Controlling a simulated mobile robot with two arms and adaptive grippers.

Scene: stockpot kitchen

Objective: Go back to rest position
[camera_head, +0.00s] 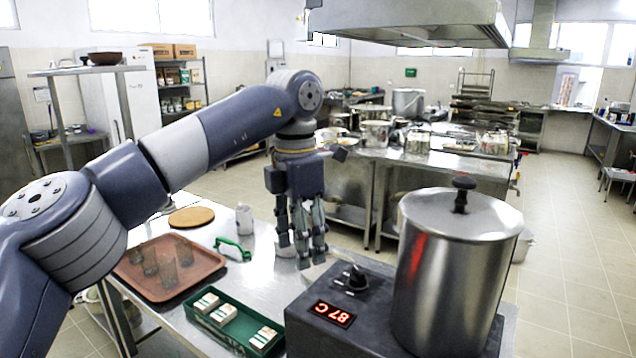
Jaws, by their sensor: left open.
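My left gripper (304,250) hangs from my left arm with its fingers pointing down, above the metal table (262,288). It is open, and I see nothing between its fingers. It is behind the control knob (356,276) of the heater (345,310) and to the left of the stockpot (457,270). The stockpot stands on the heater with its lid (461,212) on. My right gripper is not in view.
A brown tray (133,259) with several glasses, a green box (192,317) with small packets, a green-handled item (233,249), a white shaker (244,219) and a round wooden board (191,217) are on the table. A steel counter (380,160) with cookware stands behind.

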